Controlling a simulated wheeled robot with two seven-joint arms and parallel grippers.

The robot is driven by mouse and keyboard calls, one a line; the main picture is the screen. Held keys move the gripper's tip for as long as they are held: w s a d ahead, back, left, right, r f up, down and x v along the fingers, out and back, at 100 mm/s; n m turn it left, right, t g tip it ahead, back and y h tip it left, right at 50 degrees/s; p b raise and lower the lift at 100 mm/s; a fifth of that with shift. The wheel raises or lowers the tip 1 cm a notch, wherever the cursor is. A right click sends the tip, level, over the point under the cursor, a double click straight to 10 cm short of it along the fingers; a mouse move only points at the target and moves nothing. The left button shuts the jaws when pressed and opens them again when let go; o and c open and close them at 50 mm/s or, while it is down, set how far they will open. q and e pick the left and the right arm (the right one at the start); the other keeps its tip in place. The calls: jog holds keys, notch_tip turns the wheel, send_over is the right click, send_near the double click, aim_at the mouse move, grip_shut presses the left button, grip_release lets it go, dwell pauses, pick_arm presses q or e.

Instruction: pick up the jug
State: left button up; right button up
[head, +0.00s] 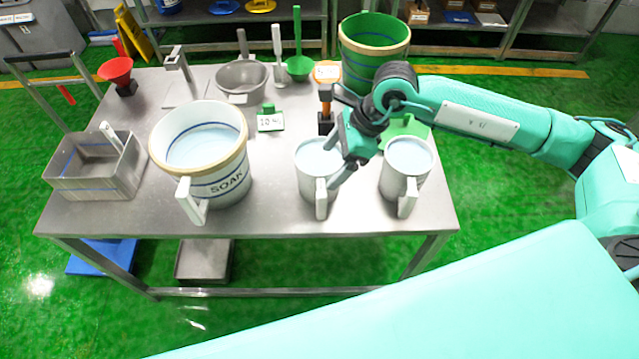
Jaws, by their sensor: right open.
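Two similar pale jugs with liquid inside and front handles stand upright on the metal table. The left jug (309,181) is partly covered by my right gripper, and the right jug (396,181) stands just right of the gripper. My right gripper (334,145) is open, with one finger reaching down beside the left jug's handle and rim. I cannot tell whether it touches the jug. No object shows held between its fingers. My left gripper is not in view.
A large tub marked SOAK (234,172) stands left of the jugs. A grey bin (93,184), green bucket (372,62), grey bowl (241,88), orange-handled tool (325,94) and small green sign holder (270,122) share the table (275,212). Its front strip is clear.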

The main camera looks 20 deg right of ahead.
aim_at(323, 187)
jog(key=shift+h, duration=0.8)
jog(key=f+p, duration=0.1)
jog(key=f, duration=0.1)
jog(key=w+f+p, duration=0.1)
jog(key=f, duration=0.5)
jog(key=shift+w+a+f+p, duration=0.1)
jog(key=shift+w+a+p, duration=0.1)
jog(key=shift+w+p, duration=0.15)
jog(key=p+x, duration=0.3)
jog(key=x, duration=0.1)
jog(key=shift+f, duration=0.25)
jog(key=shift+a+f, duration=0.15)
jog(key=shift+f, duration=0.25)
jog(key=shift+c, duration=0.5)
grip_shut()
jog(key=shift+w+r, duration=0.1)
jog(key=shift+r, duration=0.05)
